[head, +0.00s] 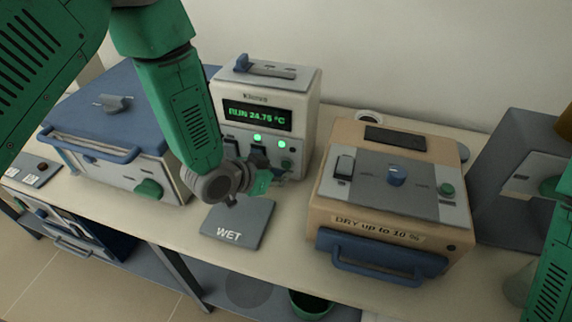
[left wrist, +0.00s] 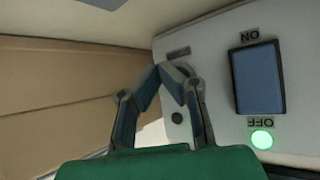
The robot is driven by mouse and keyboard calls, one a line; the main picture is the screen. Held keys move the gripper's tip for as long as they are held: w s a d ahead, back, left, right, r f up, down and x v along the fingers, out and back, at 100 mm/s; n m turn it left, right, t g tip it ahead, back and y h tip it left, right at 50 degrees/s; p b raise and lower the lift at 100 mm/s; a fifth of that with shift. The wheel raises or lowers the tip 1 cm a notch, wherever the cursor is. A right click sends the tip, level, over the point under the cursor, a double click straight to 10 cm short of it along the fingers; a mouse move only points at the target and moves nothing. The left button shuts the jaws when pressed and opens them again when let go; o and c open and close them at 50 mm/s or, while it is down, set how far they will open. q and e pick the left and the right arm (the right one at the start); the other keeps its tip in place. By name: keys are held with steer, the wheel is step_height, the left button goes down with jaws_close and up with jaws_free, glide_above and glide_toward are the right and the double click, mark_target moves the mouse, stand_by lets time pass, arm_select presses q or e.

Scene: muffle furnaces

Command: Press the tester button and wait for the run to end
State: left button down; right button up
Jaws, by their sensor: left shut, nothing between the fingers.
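The tester (head: 303,100) is a white box at the back middle of the bench. Its dark display (head: 257,115) reads "RUN 24.75 °C" in green, and green lamps (head: 257,137) glow below it. My left gripper (head: 268,172) is at the lower front of the tester and partly covers it. In the left wrist view my left gripper (left wrist: 172,70) is shut and empty, with its fingertips close to a pale panel. That panel has a blue rocker switch (left wrist: 258,80) marked ON and OFF, a lit green lamp (left wrist: 262,139) and a small dark round part (left wrist: 177,118). I cannot tell whether the fingers touch the panel.
A grey plate marked WET (head: 237,222) lies before the tester. A tan box marked "DRY up to 10 %" (head: 330,205) stands right of it, a blue-lidded box (head: 75,105) left. A green bin (head: 312,303) is below the bench. Part of my right arm shows at the right edge.

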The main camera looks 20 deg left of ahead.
arm_select(q)
steer(key=shift+s, duration=0.15)
steer(key=shift+s+p, duration=0.35)
steer(key=shift+s, duration=2.2)
steer(key=shift+a, duration=0.1)
